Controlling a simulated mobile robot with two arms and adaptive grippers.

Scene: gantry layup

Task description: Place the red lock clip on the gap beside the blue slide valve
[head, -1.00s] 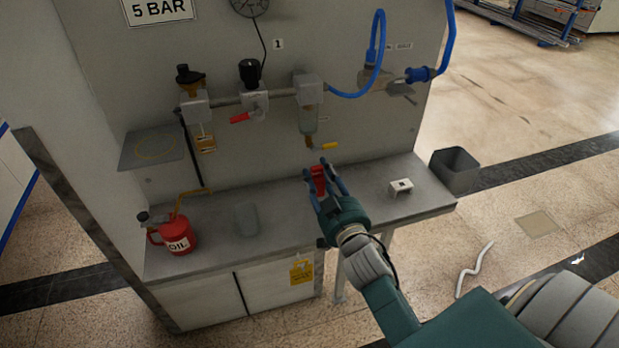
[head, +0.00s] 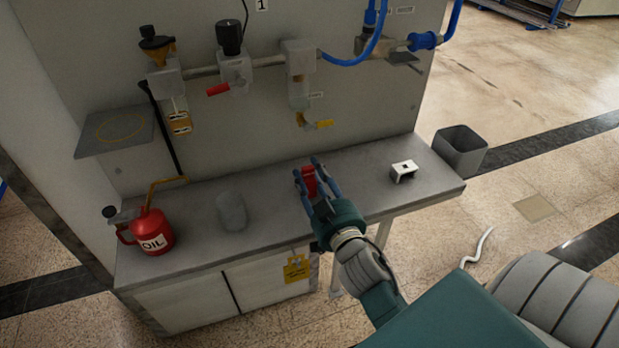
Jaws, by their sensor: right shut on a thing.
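My right gripper (head: 312,174) is shut on the red lock clip (head: 309,181), over the middle of the grey bench. The clip sits between the fingers, partly hidden by them; I cannot tell whether it touches the bench top. A blue fitting that looks like the slide valve (head: 425,41) is on the upper right of the panel, above and right of the gripper. A small gap shows to its left, beside the other blue hose end (head: 370,18). My left gripper is not in view.
The bench (head: 270,192) holds a red oil can (head: 151,232), a grey rounded object (head: 231,211) and a small white bracket (head: 403,171). A grey bin (head: 461,152) stands right of the bench. A red-handled valve (head: 234,72) and a yellow-handled tap (head: 318,125) project from the panel.

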